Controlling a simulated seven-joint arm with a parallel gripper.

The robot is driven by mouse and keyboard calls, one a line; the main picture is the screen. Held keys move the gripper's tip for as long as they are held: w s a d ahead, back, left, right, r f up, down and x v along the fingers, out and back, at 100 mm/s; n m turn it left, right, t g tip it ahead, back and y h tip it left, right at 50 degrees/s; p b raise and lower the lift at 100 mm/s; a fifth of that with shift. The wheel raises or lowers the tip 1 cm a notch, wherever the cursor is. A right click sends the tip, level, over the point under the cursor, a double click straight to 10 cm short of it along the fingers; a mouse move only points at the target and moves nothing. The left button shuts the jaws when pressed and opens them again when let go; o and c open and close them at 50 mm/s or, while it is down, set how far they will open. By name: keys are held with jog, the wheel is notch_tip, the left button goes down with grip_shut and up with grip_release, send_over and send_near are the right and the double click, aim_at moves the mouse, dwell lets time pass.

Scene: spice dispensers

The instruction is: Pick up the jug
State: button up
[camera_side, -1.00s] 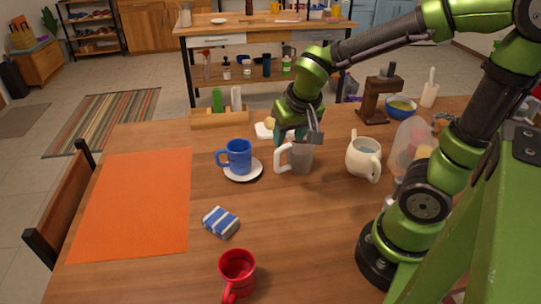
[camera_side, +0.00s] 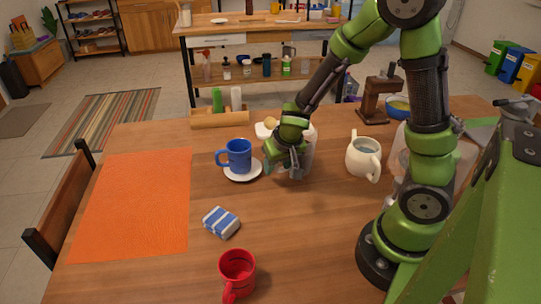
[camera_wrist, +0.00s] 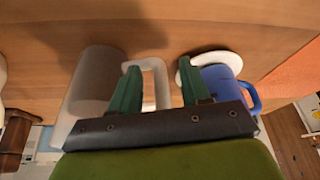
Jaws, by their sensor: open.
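The jug, a grey cylinder with a white angular handle, stands on the table; in the side view its body (camera_side: 309,156) is partly hidden behind my gripper (camera_side: 284,166). In the wrist view the jug's grey body (camera_wrist: 97,76) is left of my gripper (camera_wrist: 160,65). The green fingers are apart, with the outer bar of the white handle between them. The left finger overlaps the handle's opening; the right finger is outside it, towards the blue mug. I cannot tell whether either finger touches the handle.
The blue mug (camera_side: 238,154) on a white saucer (camera_side: 243,175) stands close on the left. A cream pitcher (camera_side: 363,158) is to the right. A blue-striped packet (camera_side: 221,222) and red mug (camera_side: 237,271) are nearer. An orange mat (camera_side: 136,205) lies at the left.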

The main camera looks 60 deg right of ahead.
jog(key=shift+w+f, duration=0.15)
jog(key=shift+f, duration=0.2)
grip_shut()
jog(key=shift+r, duration=0.1)
dwell(0.4)
